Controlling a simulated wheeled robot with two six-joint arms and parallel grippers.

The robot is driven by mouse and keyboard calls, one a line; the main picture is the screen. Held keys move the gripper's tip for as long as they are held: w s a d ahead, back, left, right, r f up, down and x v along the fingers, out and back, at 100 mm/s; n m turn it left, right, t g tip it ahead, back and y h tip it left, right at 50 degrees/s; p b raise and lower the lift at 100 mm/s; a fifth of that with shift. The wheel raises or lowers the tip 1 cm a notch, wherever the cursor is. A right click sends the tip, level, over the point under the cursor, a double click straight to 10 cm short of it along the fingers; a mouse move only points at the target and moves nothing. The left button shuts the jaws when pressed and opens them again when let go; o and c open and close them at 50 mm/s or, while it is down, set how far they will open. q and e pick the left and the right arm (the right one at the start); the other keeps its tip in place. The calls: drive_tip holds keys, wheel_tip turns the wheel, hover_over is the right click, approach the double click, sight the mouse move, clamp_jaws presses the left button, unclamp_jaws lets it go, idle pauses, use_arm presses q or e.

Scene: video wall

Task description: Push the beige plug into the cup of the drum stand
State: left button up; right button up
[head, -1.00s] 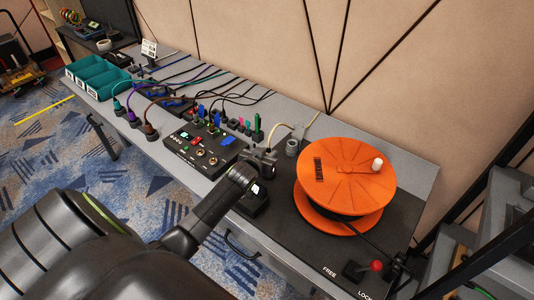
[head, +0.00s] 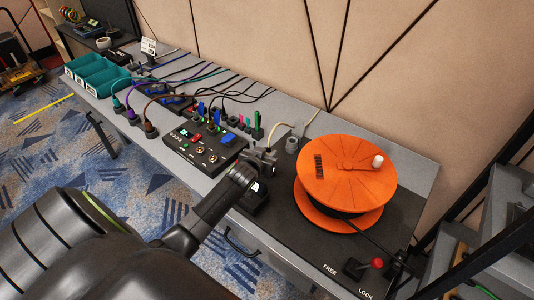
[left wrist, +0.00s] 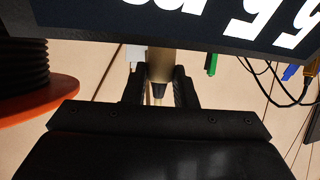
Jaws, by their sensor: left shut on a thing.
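My left gripper (head: 268,156) is shut on the beige plug, just left of the orange drum. In the left wrist view, the beige plug (left wrist: 161,65) sits between the two fingers of my left gripper (left wrist: 160,92), with its dark, narrow end toward the palm. In the head view the plug is mostly hidden by the gripper, and its pale cable (head: 277,135) loops up from there. My right gripper is not in view.
The orange drum (head: 345,172) fills the right of the bench; a red-knobbed lever (head: 376,263) is in front. A black switch box (head: 205,145) and several coloured plugs lie left of the gripper. Teal bins (head: 90,72) stand at the far left. The wall is behind.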

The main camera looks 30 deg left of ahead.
use_arm(q)
drive_tip(key=shift+f, duration=0.3)
drive_tip(key=shift+f+b, duration=0.25)
drive_tip(key=shift+b, duration=0.05)
idle(0.6)
drive_tip(key=shift+f+b, duration=0.35)
drive_tip(key=shift+f, duration=0.2)
drive_tip(key=shift+s+f, duration=0.1)
drive_tip(key=o, duration=1.1)
drive_tip(key=shift+c, duration=0.2)
drive_tip(key=shift+f, duration=0.1)
drive_tip(key=shift+s, duration=0.2)
drive_tip(key=v, duration=1.7)
drive_tip(key=shift+r+b, duration=0.3)
drive_tip(key=shift+r, duration=0.1)
